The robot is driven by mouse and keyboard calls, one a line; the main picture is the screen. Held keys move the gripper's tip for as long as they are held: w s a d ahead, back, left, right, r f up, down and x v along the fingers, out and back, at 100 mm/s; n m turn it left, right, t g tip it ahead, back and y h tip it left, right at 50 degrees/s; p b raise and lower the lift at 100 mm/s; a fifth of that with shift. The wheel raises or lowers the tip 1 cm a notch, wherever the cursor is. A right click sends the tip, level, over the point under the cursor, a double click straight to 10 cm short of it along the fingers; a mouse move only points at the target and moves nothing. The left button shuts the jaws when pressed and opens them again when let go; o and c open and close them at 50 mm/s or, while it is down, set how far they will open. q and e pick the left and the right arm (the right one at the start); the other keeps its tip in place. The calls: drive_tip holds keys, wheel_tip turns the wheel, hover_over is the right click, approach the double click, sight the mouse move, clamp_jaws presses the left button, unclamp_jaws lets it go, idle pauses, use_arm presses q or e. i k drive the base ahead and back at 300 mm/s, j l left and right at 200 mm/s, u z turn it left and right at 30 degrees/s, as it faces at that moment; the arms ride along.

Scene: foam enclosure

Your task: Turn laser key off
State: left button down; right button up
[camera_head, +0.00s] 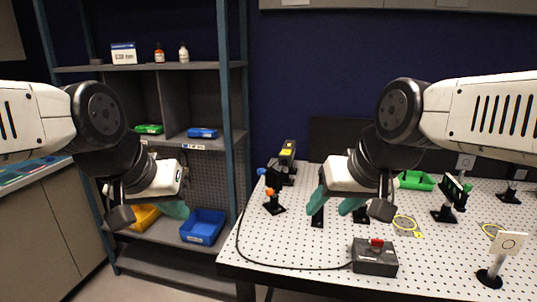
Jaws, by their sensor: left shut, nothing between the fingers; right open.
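A dark controller box (375,262) sits near the front edge of the perforated white table, with a black cable running left from it. A small red key or knob (377,243) is on its top; its exact turn angle is too small to tell. My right gripper (333,204) is open, with teal fingertips, above the table and up and left of the box, apart from it. My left gripper (173,209) is shut and empty, in front of the shelf and well left of the table.
The table (300,245) carries a yellow-labelled device (287,155), several black optic mounts, a green tray (416,181) and a white target card (509,243) right of the box. A shelf with a blue bin (203,227) stands left. The table around the box is mostly clear.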

sight(377, 243)
drive_tip(key=z, duration=1.25)
